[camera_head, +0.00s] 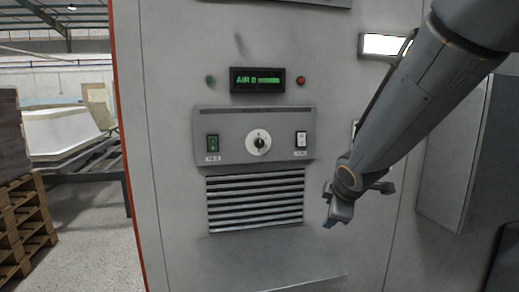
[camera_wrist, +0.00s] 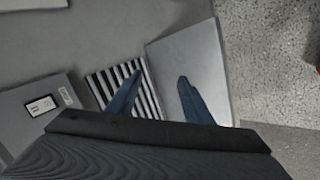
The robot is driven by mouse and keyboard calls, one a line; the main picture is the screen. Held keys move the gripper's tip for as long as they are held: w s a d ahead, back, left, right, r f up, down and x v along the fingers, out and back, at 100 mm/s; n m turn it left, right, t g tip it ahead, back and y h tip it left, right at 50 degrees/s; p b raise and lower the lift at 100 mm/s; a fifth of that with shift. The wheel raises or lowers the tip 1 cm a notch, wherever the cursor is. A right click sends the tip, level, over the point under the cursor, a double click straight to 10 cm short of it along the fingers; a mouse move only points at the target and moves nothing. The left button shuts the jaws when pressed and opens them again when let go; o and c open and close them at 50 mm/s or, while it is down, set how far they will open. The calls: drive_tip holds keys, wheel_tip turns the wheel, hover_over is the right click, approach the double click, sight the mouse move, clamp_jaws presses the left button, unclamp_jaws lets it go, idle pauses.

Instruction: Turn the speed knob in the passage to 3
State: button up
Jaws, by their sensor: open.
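The speed knob (camera_head: 259,142) is a small dark knob on a pale round dial, in the middle of a grey control panel (camera_head: 232,120) on the light cabinet. The number it points to is too small to read. Above it a display (camera_head: 257,79) shows green text that looks like "AIR 0" with a row of bars. My gripper (camera_head: 338,212) is to the right of the panel and lower than the knob, apart from both. In the wrist view my gripper (camera_wrist: 158,95) has its two blue fingers spread with nothing between them. The knob is not visible in the wrist view.
Below are a slatted vent (camera_head: 255,200) and a protruding grey shelf (camera_head: 270,262). A grey box (camera_head: 455,150) is at right. Wooden pallets (camera_head: 25,225) and a white shell (camera_head: 60,130) are left.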

drive_tip(key=w+a+r+n+t+y, duration=0.3)
drive_tip(key=w+a+r+n, duration=0.5)
drive_tip(key=w+r+n, duration=0.1)
drive_tip(key=n+t+y+b, duration=0.15)
drive_tip(key=n+y, duration=0.25)
drive_tip(key=n, duration=0.6)
approach(260, 144)
drive_tip(key=w, duration=0.1)
drive_tip(key=shift+g, duration=0.25)
drive_tip(key=shift+p+x, duration=0.5)
drive_tip(key=shift+x, duration=3.35)
drive_tip(key=shift+s+a, duration=0.1)
drive_tip(key=shift+a, duration=0.05)
drive_tip(key=shift+c, duration=0.3)
drive_tip(key=c, duration=1)
